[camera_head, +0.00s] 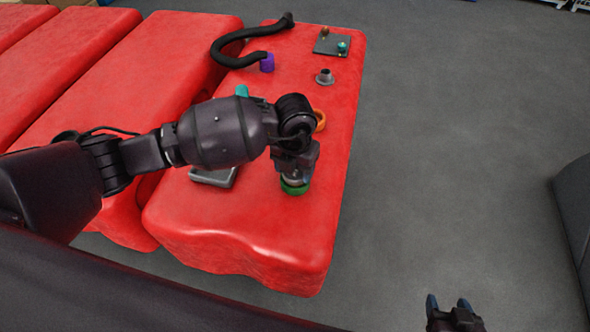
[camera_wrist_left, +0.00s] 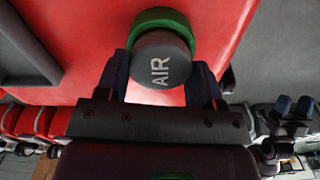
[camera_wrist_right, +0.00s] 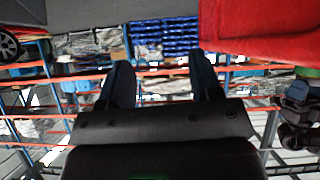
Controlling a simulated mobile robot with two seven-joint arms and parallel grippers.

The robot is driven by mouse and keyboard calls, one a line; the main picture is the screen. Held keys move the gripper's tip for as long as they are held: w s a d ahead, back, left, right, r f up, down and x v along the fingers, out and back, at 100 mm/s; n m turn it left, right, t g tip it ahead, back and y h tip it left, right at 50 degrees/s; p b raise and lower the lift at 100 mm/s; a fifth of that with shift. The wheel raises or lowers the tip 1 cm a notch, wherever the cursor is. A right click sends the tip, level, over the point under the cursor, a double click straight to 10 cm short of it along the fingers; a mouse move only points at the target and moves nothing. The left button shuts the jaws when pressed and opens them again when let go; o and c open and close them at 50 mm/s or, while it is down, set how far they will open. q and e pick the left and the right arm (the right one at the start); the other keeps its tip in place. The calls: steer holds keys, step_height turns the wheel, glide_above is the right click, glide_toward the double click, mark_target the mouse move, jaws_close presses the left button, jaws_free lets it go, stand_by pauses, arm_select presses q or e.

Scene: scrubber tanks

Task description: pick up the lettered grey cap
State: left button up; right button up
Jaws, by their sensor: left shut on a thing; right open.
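The grey cap (camera_wrist_left: 160,62), lettered AIR on its round top, is in the left wrist view. It sits at the green ring (camera_wrist_left: 160,17) on the red tank. In the head view the green ring (camera_head: 292,189) shows near the tank's front right edge, just under my left gripper (camera_head: 297,180). My left gripper is shut on the cap, with one finger on each side of it in the left wrist view (camera_wrist_left: 160,78). Whether the cap touches the ring I cannot tell. My right gripper (camera_head: 448,304) is open and empty, low over the floor; its parted fingers show in the right wrist view (camera_wrist_right: 164,82).
A grey tray (camera_head: 212,178) lies left of the green ring. An orange ring (camera_head: 320,121) is partly hidden behind my arm. Farther back are a grey flanged piece (camera_head: 324,77), a purple cylinder (camera_head: 267,63), a black hose (camera_head: 222,48) and a knobbed plate (camera_head: 331,44).

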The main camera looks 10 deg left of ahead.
arm_select(q)
step_height(320, 180, up, 20)
steer(key=p, duration=0.2)
steer(key=shift+f+p, duration=0.2)
steer(key=shift+p, duration=0.1)
steer(key=shift+r, duration=0.2)
steer(key=shift+r+p, duration=0.25)
steer(key=shift+p, duration=0.1)
steer(key=shift+r, duration=0.2)
steer(key=shift+r, duration=0.2)
stand_by(0.5)
steer(key=shift+r+p, duration=0.15)
steer(key=shift+p, duration=0.15)
steer(key=shift+r+p, duration=1.4)
steer(key=shift+r, duration=1)
